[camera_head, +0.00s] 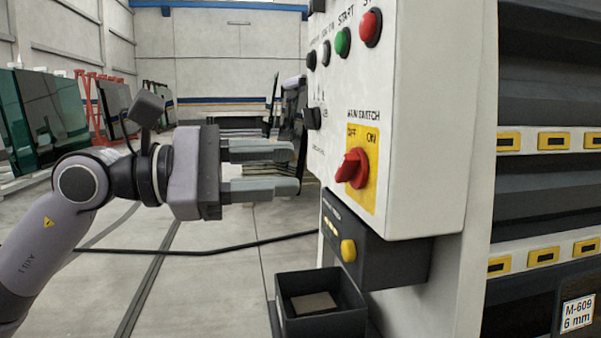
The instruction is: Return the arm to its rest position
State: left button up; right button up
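My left gripper (296,170) comes in from the left at mid-height. Its two grey fingers point right, apart from each other, with nothing seen between them. Its fingertips are left of the white control box (433,120), near its front face; I cannot tell the exact gap. A red rotary main switch (352,168) sits on a yellow plate marked OFF and ON, right of the fingertips. The fingers look clear of the knob. My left arm (45,240) is bent, rising from the lower left. My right gripper is not in view.
Green (342,42) and red (370,27) buttons sit high on the box. Below it are a dark unit with a yellow knob (348,250) and an open black bin (322,327). Machine panels (550,80) fill the right. Glass sheets (45,115) stand far left. Floor at left is mostly clear.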

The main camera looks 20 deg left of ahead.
pick_arm(q)
jog(key=shift+s+a, duration=0.25)
jog(key=shift+a, duration=0.1)
dwell(0.3)
